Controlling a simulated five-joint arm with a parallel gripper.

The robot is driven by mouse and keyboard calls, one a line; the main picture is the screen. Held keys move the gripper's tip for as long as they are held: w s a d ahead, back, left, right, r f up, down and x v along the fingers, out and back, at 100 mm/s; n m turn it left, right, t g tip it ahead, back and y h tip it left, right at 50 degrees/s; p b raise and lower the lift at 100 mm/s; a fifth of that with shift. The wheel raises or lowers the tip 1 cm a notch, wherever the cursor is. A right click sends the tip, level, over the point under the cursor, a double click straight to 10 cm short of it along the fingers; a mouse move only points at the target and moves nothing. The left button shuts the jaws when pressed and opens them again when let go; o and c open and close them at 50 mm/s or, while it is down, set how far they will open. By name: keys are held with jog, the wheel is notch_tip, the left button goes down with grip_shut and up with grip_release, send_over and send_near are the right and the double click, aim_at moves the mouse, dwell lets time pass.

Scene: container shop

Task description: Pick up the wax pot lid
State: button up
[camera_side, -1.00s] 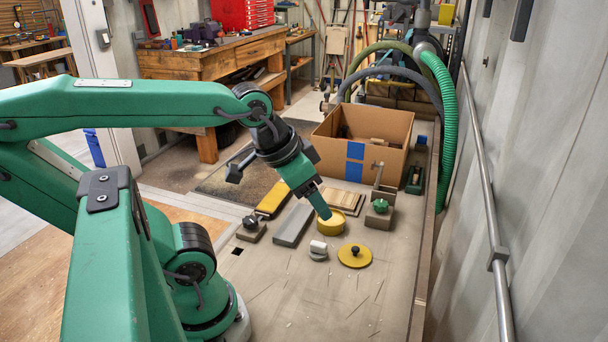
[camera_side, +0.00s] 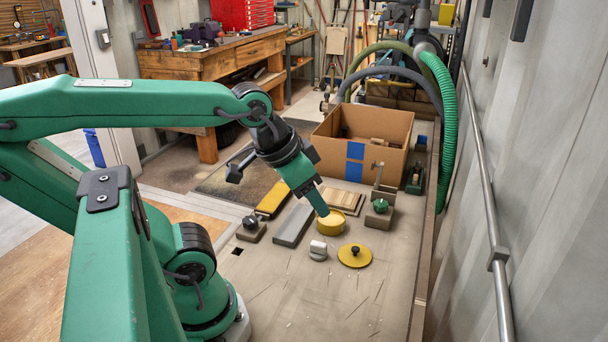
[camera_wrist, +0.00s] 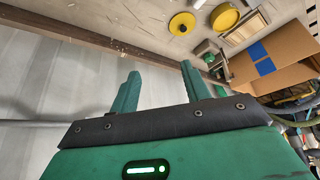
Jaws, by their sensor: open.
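The wax pot lid (camera_side: 355,256) is a flat yellow disc with a dark knob, lying on the bench, knob up. It also shows in the wrist view (camera_wrist: 181,23), near the top. The yellow round wax pot (camera_side: 331,224) stands behind and left of the lid, and shows in the wrist view (camera_wrist: 224,17). My gripper (camera_side: 322,211) is just above or in front of the pot in the side view, up and left of the lid. In the wrist view my gripper (camera_wrist: 160,72) has its fingers apart with nothing between them.
A cardboard box (camera_side: 388,135) with blue tape stands behind. A green-knobbed block (camera_side: 379,213), a grey bar (camera_side: 293,225), a wood stack (camera_side: 345,201) and a small white-topped piece (camera_side: 318,250) lie nearby. A raised edge (camera_side: 424,255) runs along the right. The front of the bench is clear.

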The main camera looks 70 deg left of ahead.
jog(key=shift+w, duration=0.15)
jog(key=n+g, duration=0.4)
jog(key=g, duration=0.1)
send_over(355, 248)
jog(key=f, duration=1.5)
jog(key=shift+d, duration=0.2)
jog(key=shift+a+f+n+g, duration=0.15)
jog(key=shift+f+n+g, duration=0.15)
jog(key=shift+f, duration=4.05)
jog(key=shift+c, duration=0.4)
grip_shut()
